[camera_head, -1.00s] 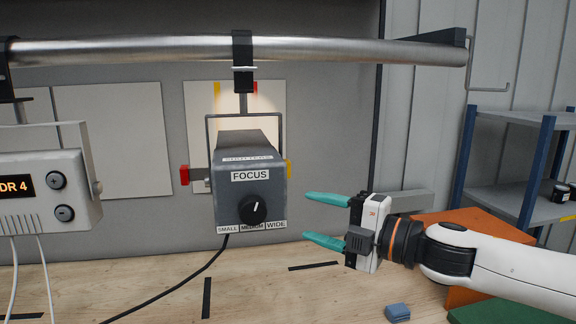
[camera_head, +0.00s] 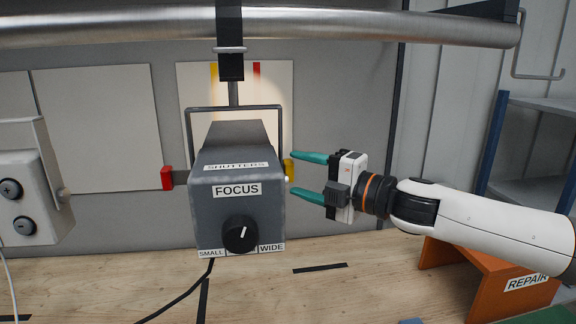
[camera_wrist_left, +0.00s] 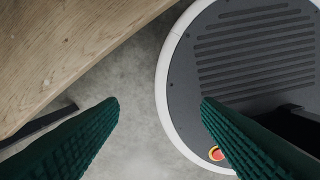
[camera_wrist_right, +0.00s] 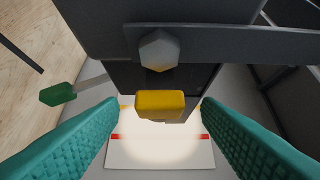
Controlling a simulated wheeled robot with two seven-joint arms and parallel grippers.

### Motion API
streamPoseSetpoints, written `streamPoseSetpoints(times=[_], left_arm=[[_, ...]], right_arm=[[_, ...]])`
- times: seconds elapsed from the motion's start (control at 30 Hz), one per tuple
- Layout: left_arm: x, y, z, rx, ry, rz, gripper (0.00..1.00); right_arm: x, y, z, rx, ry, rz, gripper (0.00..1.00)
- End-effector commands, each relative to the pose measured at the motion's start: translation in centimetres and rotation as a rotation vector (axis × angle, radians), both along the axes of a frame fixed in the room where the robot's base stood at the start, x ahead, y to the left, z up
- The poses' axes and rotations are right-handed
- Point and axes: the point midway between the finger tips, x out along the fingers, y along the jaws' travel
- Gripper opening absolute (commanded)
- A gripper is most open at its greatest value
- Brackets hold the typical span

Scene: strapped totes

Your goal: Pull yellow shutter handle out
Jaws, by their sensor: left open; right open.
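The yellow shutter handle (camera_head: 289,168) sticks out at the right side of the grey lamp housing (camera_head: 237,208), which hangs in a bracket and is marked SHUTTERS and FOCUS. In the right wrist view the yellow handle (camera_wrist_right: 160,104) lies ahead, between the fingertips and apart from both. My right gripper (camera_head: 306,174) is open beside the housing, its teal fingers pointing left at the handle. It also shows in the right wrist view (camera_wrist_right: 158,108). My left gripper (camera_wrist_left: 160,102) is open and empty over the floor; it is outside the head view.
A red handle (camera_head: 167,178) is on the housing's left. A green handle (camera_wrist_right: 57,94) shows in the right wrist view. A metal bar (camera_head: 300,25) runs above. A grey device (camera_head: 28,190) hangs at left. An orange stand (camera_head: 480,270) marked REPAIR sits at lower right.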

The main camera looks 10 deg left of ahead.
Motion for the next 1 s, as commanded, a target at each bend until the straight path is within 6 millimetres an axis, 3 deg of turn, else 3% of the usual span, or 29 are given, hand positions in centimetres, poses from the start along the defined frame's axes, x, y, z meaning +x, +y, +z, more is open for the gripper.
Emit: streamPoseSetpoints(times=[0.2, 0.33, 0.63, 0.9, 1.0], left_arm=[[1.7, -0.1, 0.9, -0.002, -0.025, 0.000, 0.58], [2.7, -0.2, 1.1, -0.004, -0.042, -0.001, 0.58], [2.1, -0.2, 1.1, -0.004, -0.032, -0.001, 0.58], [1.7, -0.2, 1.0, -0.003, -0.025, -0.001, 0.58], [1.7, -0.2, 1.0, -0.003, -0.025, -0.001, 0.58]], right_arm=[[1.1, 2.9, 0.1, 0.000, 0.002, 0.000, 0.58], [1.4, 3.5, 0.0, 0.000, 0.001, 0.000, 0.58], [1.5, 3.6, -0.1, 0.000, 0.000, -0.001, 0.57], [1.5, 3.6, -0.1, 0.000, 0.000, 0.000, 0.12], [1.5, 3.6, -0.1, 0.000, 0.000, 0.000, 0.00]])
